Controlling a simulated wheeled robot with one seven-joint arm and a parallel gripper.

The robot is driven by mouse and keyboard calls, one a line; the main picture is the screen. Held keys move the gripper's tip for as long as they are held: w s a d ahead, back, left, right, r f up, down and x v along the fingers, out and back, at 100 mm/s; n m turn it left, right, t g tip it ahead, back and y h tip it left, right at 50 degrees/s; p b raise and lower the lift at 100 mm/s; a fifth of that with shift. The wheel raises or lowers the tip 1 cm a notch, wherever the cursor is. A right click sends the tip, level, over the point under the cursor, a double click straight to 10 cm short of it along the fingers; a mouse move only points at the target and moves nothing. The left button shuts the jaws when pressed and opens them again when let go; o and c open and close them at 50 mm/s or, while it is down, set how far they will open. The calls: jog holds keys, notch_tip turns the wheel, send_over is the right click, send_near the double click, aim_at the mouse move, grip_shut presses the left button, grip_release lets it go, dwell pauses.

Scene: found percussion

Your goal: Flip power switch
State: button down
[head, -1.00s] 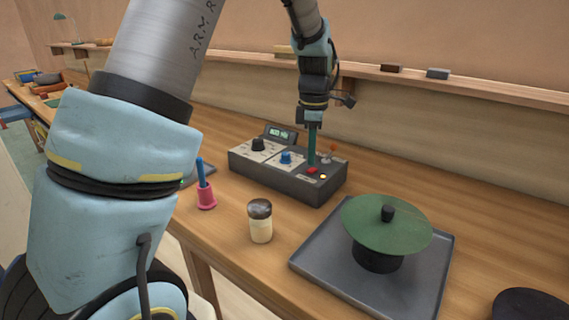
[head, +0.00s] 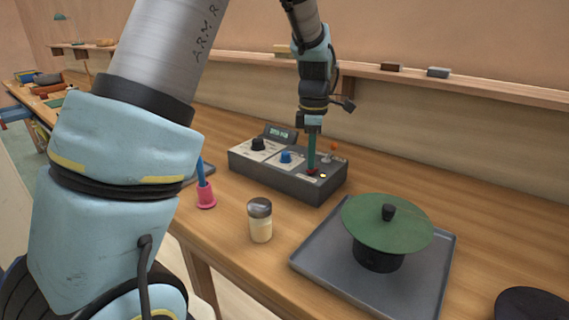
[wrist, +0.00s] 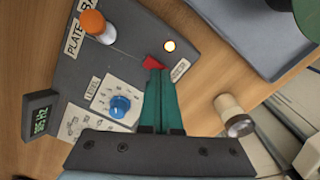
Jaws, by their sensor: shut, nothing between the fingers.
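The dark grey control box (head: 290,172) stands on the wooden bench in the head view. A small red switch (wrist: 153,63) sits on its top face, beside a lit indicator lamp (wrist: 169,46). In the head view the red switch (head: 312,172) is partly covered by my fingers. My gripper (wrist: 156,70) is shut and empty, its green fingers pointing down with the tips at the red switch. They look to be touching it, but I cannot tell how hard or which way the switch is tipped.
The box also carries a blue knob (head: 286,157), a black knob (head: 258,144), a lit display (head: 280,133) and an orange-tipped lever (wrist: 93,22). A shaker (head: 260,220), a pink-based blue stick (head: 206,195) and a tray (head: 440,280) with a green disc (head: 365,215) stand nearby.

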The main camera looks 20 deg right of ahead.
jog(key=shift+f, duration=0.45)
jog(key=shift+r, duration=0.1)
notch_tip(320, 180, up, 7)
jog(key=p, duration=0.6)
dwell(0.4)
jog(key=s+a+m, duration=0.3)
jog(key=a+m, duration=0.2)
jog(key=a, duration=0.5)
jog(key=s+a+m+t, duration=0.1)
jog(key=s+a+m, duration=0.2)
jog(key=a, duration=0.7)
jog(key=s+a+m, duration=0.3)
jog(key=a+m, duration=0.4)
jog(key=a, duration=0.3)
jog(key=shift+f+t, duration=0.3)
jog(key=shift+f, duration=0.15)
